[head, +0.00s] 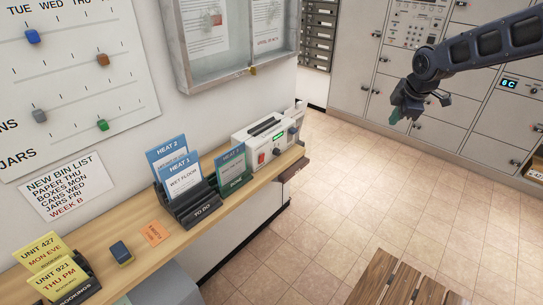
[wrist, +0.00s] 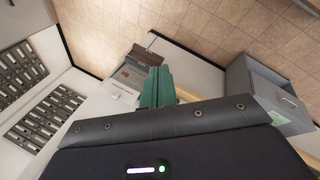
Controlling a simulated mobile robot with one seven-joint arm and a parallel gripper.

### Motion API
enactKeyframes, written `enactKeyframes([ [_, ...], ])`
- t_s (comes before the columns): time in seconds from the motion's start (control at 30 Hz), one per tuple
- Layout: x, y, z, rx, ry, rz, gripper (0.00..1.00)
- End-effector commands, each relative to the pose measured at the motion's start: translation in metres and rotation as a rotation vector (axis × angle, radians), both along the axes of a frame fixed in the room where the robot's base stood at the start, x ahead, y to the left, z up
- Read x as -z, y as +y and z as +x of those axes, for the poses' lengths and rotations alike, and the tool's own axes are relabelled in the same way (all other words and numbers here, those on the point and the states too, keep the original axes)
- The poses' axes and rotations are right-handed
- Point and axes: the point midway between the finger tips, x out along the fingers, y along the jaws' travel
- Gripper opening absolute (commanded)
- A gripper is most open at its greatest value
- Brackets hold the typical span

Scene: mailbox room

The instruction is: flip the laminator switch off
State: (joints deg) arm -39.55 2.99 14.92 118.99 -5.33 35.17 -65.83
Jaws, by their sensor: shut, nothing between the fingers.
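The laminator (head: 249,139) is a white box with dark slots on top, standing at the far end of the wooden shelf in the head view. Its front has a red switch (head: 261,158), a small green display and a round knob. The switch is too small to tell which way it is tipped. My gripper (head: 396,117) hangs in the air over the floor, well to the right of the laminator and apart from it. Its green fingers also show in the wrist view (wrist: 156,86), shut and empty.
Card holders (head: 193,205) and a green card (head: 231,170) stand on the shelf left of the laminator. A glass notice case (head: 238,40) hangs above. Lockers (head: 480,80) line the back wall. A slatted bench (head: 400,285) stands at the bottom. Floor between is clear.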

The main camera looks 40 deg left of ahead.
Motion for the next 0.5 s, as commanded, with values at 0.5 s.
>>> enactKeyframes([
  [0.5,0.078,0.185,-0.117,-0.659,-0.071,-0.024,0.0],
])
